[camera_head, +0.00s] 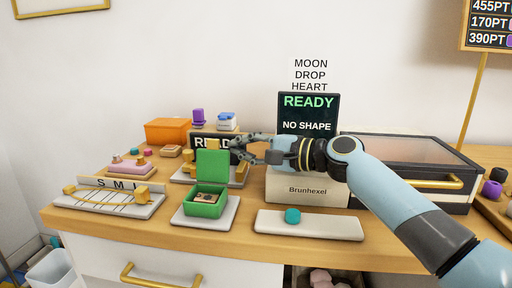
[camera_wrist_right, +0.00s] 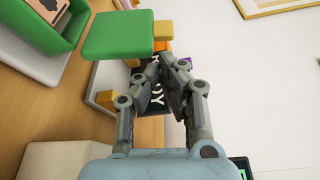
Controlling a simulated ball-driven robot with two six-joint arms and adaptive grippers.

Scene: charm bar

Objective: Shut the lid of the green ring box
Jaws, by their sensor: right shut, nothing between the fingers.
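The green ring box (camera_head: 205,204) stands open on a pale tray, with its lid (camera_head: 212,163) upright at the back. Something brown and pale lies inside it. In the right wrist view, the green lid (camera_wrist_right: 115,35) is at the upper left and the box body (camera_wrist_right: 62,20) is at the far upper left. My right gripper (camera_head: 238,145) is shut and empty, behind and just right of the lid's upper part; I cannot tell whether it touches. It also shows in the right wrist view (camera_wrist_right: 173,75), apart from the lid. My left gripper is not in view.
A pale tray with a teal piece (camera_head: 292,215) lies right of the box. A size board (camera_head: 110,200) is at left, an orange box (camera_head: 168,131) behind. A dark READY sign (camera_head: 308,112) and a glass-topped case (camera_head: 420,150) stand to the right.

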